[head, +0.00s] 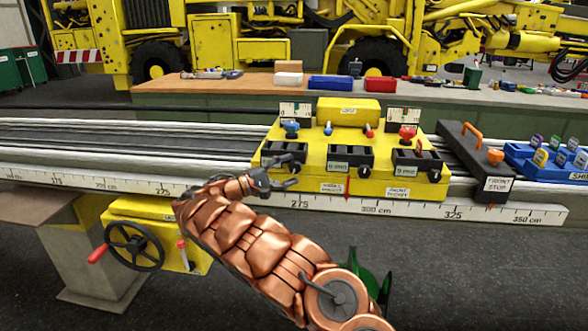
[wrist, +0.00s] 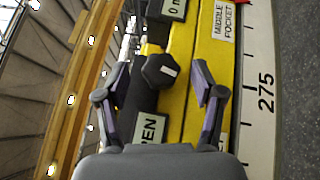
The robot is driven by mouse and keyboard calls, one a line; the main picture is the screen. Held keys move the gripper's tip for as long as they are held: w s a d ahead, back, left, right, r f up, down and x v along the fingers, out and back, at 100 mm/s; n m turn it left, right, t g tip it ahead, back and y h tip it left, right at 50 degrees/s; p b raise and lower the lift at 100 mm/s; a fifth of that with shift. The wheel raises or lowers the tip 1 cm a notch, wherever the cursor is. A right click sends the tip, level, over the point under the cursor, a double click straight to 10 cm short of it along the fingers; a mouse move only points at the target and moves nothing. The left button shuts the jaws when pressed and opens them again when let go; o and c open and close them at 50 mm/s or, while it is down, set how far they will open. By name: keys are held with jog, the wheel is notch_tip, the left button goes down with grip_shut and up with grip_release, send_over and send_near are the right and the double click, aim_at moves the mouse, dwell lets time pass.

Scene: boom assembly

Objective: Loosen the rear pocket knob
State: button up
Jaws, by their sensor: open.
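The yellow fixture block (head: 340,185) sits on the rail, with three black slotted pockets along its front. The rear pocket knob, a black lobed knob, shows between my fingers in the wrist view (wrist: 160,70); in the head view it is at the left pocket, close to my fingertips (head: 296,167). My gripper (head: 293,172) is open, its fingers on either side of the knob; I cannot tell whether they touch it. It also shows in the wrist view (wrist: 162,82). A partly hidden plate (wrist: 149,131) reading "PEN" lies by my palm.
The middle pocket knob (head: 367,171) and front pocket knob (head: 421,173) are to the right. A blue knob (head: 291,129) and red knob (head: 407,133) stand on top. A black front stop (head: 478,160) and blue shim tray (head: 550,162) lie farther right.

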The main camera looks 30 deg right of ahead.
jog(key=w+a+f, duration=0.1)
jog(key=a, duration=0.8)
jog(key=shift+a, duration=0.3)
jog(key=shift+f, duration=0.1)
